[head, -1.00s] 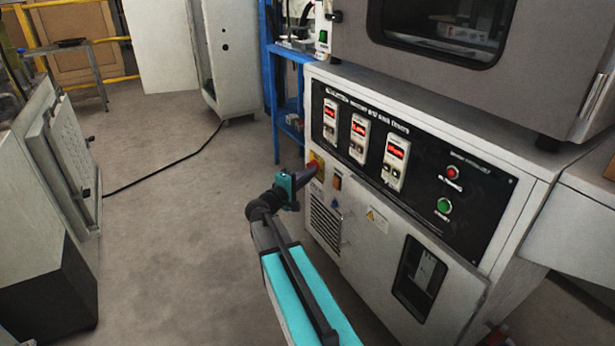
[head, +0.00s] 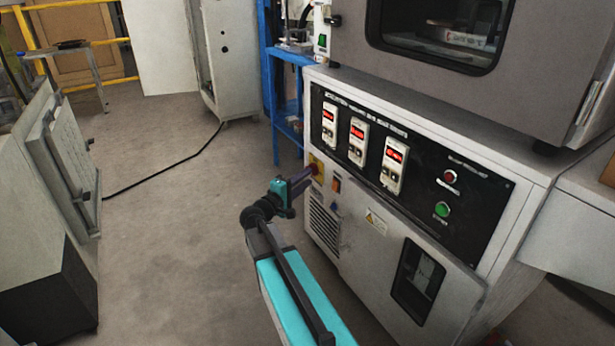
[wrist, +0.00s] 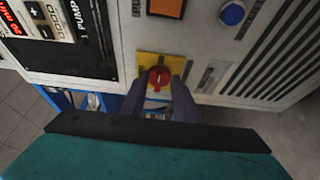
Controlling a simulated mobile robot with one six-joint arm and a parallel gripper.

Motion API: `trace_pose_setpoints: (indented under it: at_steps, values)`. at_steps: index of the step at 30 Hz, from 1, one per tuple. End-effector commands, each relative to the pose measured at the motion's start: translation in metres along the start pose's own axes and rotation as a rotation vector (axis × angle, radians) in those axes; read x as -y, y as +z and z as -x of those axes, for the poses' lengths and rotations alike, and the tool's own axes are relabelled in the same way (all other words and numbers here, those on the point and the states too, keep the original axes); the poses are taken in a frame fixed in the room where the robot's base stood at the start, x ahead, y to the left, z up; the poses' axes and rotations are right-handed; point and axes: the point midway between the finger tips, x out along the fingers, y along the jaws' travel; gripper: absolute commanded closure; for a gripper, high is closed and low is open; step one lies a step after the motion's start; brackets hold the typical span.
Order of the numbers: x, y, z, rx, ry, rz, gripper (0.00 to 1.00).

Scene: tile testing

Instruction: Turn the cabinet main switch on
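The cabinet main switch is a red rotary knob (wrist: 159,77) on a yellow plate (wrist: 150,60); it also shows in the head view (head: 315,168) at the cabinet's upper left front. In the wrist view, a pale mark on the knob runs roughly up and down. My gripper (head: 309,175) points at the switch from the front left. In the wrist view, its two dark fingers (wrist: 161,84) are apart, one on each side of the knob. I cannot tell whether either finger touches it. The lower part of the plate is hidden behind the fingers.
The cabinet's black panel (head: 425,170) has lit red displays, a red button (head: 450,177) and a green button (head: 441,209). An orange rocker (wrist: 166,7) and a blue knob (wrist: 232,13) sit near the switch. A blue rack (head: 287,110) stands behind.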

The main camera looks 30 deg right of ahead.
Motion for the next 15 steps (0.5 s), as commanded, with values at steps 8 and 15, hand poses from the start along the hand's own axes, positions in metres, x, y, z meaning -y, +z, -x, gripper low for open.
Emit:
trace_pose_setpoints:
  at_steps: [8, 15]
  values:
    - [-0.004, 0.001, 0.045, -0.002, 0.0, 0.001, 0.72]
    - [-0.003, 0.0, 0.082, -0.002, 0.0, 0.0, 0.72]
